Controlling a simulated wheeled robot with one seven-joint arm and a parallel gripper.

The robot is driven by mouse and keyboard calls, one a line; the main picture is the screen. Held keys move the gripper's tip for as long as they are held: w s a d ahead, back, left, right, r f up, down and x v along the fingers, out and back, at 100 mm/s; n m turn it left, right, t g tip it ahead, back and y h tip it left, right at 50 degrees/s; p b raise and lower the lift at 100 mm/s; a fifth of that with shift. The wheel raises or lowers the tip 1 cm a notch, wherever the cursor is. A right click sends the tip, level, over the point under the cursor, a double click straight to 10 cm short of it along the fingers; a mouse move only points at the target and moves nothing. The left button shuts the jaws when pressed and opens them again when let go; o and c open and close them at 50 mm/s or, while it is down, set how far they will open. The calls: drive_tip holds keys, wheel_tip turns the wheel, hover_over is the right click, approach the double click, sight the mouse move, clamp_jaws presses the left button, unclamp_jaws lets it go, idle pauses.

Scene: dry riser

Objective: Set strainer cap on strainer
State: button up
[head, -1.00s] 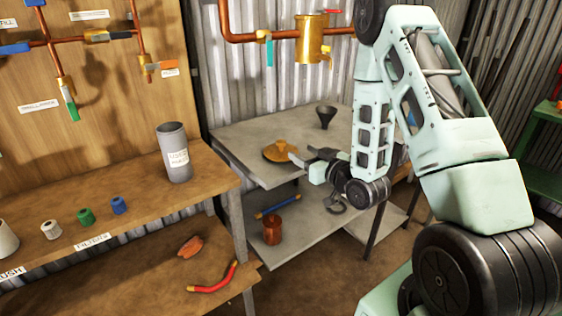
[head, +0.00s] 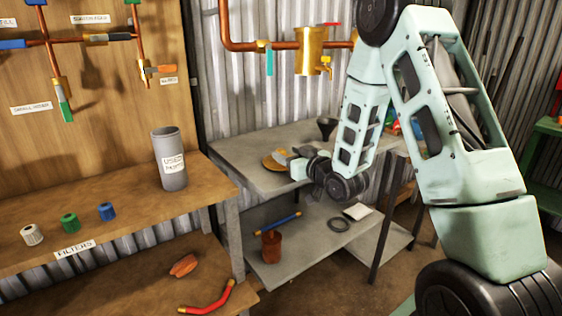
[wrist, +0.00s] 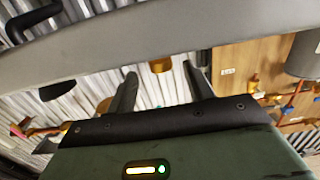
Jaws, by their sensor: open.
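The strainer cap (head: 271,162), a round golden disc, lies on the grey table, partly hidden by my gripper (head: 287,157) in the head view. My gripper is open beside the cap, low over the table's front edge. In the wrist view, which looks upside down, a golden piece that appears to be the cap (wrist: 160,65) shows in the gap between my fingers (wrist: 158,80). I cannot tell whether they touch it. The strainer (head: 311,54) is a brass cylinder on the copper pipe on the corrugated wall, above and behind the table.
A dark funnel (head: 327,128) stands behind the cap. The lower shelf (head: 300,255) holds a copper-coloured cup (head: 271,246), a blue rod (head: 277,223) and a dark ring (head: 339,225). A grey container (head: 170,162) stands on the wooden bench at left.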

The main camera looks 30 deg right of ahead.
sight(284, 152)
drive_tip(key=shift+w+a+f, duration=0.1)
drive_tip(key=shift+w, duration=0.9)
drive_tip(key=shift+w+a+f, duration=0.1)
drive_tip(key=shift+w, duration=0.85)
clamp_jaws()
drive_tip(key=shift+r, duration=0.1)
wheel_tip(284, 152, up, 10)
drive_tip(key=shift+f+p, duration=0.1)
drive_tip(key=shift+p, duration=0.5)
